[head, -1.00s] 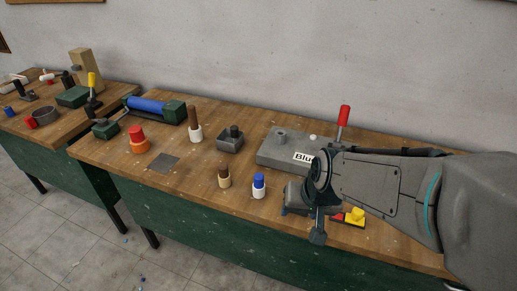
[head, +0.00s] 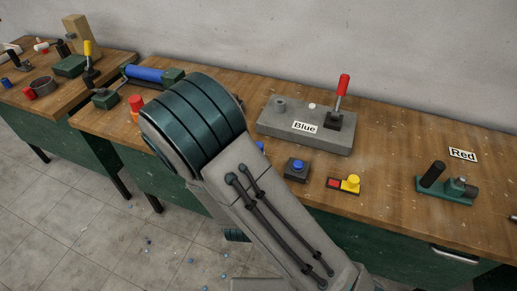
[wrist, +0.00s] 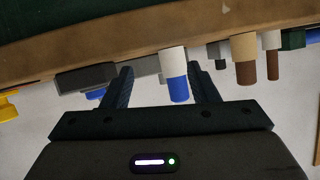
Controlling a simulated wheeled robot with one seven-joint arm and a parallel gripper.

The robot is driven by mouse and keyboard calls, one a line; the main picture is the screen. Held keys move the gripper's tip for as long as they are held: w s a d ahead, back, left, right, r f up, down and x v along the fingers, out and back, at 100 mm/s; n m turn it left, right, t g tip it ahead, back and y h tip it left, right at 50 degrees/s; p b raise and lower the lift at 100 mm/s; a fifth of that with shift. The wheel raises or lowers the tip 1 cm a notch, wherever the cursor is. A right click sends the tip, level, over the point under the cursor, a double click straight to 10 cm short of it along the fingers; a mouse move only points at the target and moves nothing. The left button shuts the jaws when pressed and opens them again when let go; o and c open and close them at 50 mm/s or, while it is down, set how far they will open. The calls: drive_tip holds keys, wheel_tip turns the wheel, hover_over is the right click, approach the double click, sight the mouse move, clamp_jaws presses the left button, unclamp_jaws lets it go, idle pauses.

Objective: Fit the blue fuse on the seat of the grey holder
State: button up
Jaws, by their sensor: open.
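The blue fuse, a short cylinder with a white lower part and a blue top (wrist: 178,88), shows upside down in the wrist view, standing at the bench edge. In the head view only a bit of its blue top (head: 260,146) shows past my arm. My gripper (wrist: 161,80) is open; in the wrist view the fuse appears between its fingers, nearer the right one. I cannot tell how far in it is. In the head view my arm hides the gripper. The grey holder (head: 270,126), a block labelled "Blue", has a round stub and a red-handled lever on top.
Right of the fuse stand a grey box with a blue button (head: 295,170) and a yellow-red piece (head: 345,185). Brown-and-pale pegs (wrist: 244,60) stand close to the fuse. A green-based fixture (head: 445,188) is farther right. The bench between is clear.

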drive_tip(key=w+r+t+b, duration=0.1)
drive_tip(key=w, duration=0.1)
drive_tip(key=w+n+t, duration=0.1)
drive_tip(key=w+t, duration=0.1)
drive_tip(key=w+r+n+t+b, duration=0.1)
drive_tip(key=w, duration=0.1)
drive_tip(key=shift+w+r+t+b, duration=0.1)
drive_tip(key=shift+r+t+b, duration=0.2)
drive_tip(key=w+p, duration=0.1)
drive_tip(key=w, duration=0.1)
drive_tip(key=w+r+p, duration=0.1)
drive_tip(key=w, duration=0.1)
drive_tip(key=shift+d, duration=0.2)
drive_tip(key=shift+w+f, duration=0.2)
drive_tip(key=shift+w, duration=0.4)
drive_tip(key=c, duration=1.1)
drive_tip(key=shift+c, duration=0.2)
